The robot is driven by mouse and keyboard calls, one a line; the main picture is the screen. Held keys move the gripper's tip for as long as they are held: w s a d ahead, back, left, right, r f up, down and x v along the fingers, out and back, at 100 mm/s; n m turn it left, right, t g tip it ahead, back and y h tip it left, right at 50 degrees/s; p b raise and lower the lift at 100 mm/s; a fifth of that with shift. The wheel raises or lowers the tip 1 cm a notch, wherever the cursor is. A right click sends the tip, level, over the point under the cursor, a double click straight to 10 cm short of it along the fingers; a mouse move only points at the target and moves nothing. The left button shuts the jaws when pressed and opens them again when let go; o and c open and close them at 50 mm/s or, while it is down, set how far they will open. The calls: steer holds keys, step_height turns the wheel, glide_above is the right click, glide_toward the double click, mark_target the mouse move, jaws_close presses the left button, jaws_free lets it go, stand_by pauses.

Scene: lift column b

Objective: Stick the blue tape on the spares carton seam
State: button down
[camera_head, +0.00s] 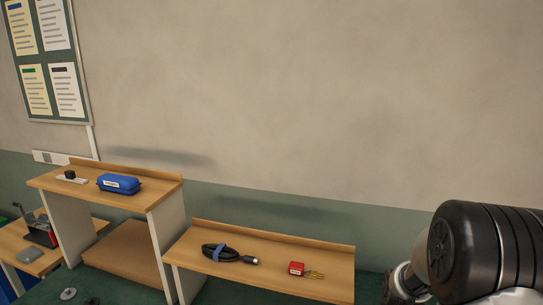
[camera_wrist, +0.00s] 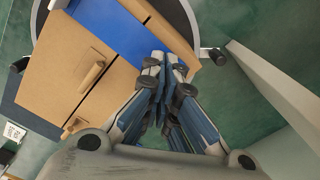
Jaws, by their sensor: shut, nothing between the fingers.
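In the wrist view my gripper (camera_wrist: 165,62) is shut and empty. Its fingertips are over or against the lower end of a wide blue strip (camera_wrist: 115,28). The strip runs between brown, carton-like panels (camera_wrist: 62,62); I cannot tell whether it is tape or a blue surface between them. I also cannot tell whether the fingertips touch it. A tan bar-like piece (camera_wrist: 92,76) lies on the left panel. No carton label is readable. The head view shows my dark arm at the lower right, but neither the gripper nor the carton.
In the head view, a blue case (camera_head: 118,184) sits on the raised wooden shelf (camera_head: 150,177). The lower shelf (camera_head: 325,255) holds a black coiled cable (camera_head: 222,252) and a red tag with keys (camera_head: 297,268). A pale upright panel (camera_wrist: 275,85) stands right of my gripper in the wrist view.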

steer(key=shift+f+b, duration=0.55)
steer(key=shift+f, duration=0.3)
stand_by(0.8)
steer(key=shift+r, duration=0.1)
steer(key=shift+r+p, duration=2.3)
steer(key=shift+r, duration=0.7)
steer(key=s+a+r+n+t, duration=0.15)
steer(key=a+r+n, duration=0.25)
steer(key=r, duration=0.6)
steer(key=s+a+r+n+t+b, duration=0.1)
steer(key=s+a+r+n, duration=0.3)
steer(key=s, duration=0.5)
steer(key=s+a+r+n+t+b, duration=0.1)
steer(key=s+a+r+n+t, duration=0.1)
steer(key=s+a+r+n, duration=0.2)
steer(key=s+r+n, duration=0.3)
steer(key=s, duration=0.2)
steer(key=shift+a+r, duration=0.2)
steer(key=shift+r, duration=0.15)
